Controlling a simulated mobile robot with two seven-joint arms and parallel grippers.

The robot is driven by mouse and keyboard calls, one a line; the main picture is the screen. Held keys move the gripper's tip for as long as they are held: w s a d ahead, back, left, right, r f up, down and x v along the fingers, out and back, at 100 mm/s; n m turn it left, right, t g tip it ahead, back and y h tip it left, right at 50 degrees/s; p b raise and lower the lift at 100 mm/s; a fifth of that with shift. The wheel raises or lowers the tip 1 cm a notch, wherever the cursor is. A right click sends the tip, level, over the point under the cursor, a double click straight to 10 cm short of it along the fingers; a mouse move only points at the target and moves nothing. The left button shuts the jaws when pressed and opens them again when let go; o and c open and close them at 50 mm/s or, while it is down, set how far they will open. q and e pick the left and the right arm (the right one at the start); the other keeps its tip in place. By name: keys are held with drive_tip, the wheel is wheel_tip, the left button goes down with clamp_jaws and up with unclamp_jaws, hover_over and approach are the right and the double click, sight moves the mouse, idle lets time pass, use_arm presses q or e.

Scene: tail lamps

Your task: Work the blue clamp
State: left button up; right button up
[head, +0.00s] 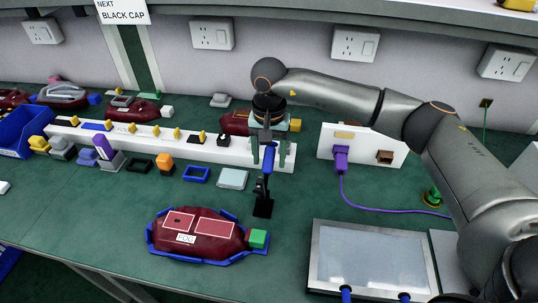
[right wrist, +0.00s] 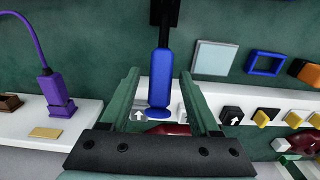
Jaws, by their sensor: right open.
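The blue clamp handle (head: 269,159) stands upright above a black clamp body (head: 263,203) behind the dark red tail lamp (head: 200,234). The lamp sits in a blue cradle (head: 161,247) with a green block (head: 258,239) at its right end. My right gripper (head: 268,146) points down at the handle, its fingers apart. In the right wrist view the blue handle (right wrist: 160,80) lies between the two open fingers of the gripper (right wrist: 159,78), with a gap on each side. My left gripper is not in view.
A white strip (head: 230,153) with several small yellow and black parts runs behind the clamp. A white box (head: 366,151) with a purple plug (head: 341,157) stands to the right. A flat screen-like panel (head: 370,263) lies front right. Green table is bare left of the lamp.

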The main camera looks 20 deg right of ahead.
clamp_jaws()
idle(0.4)
idle(0.9)
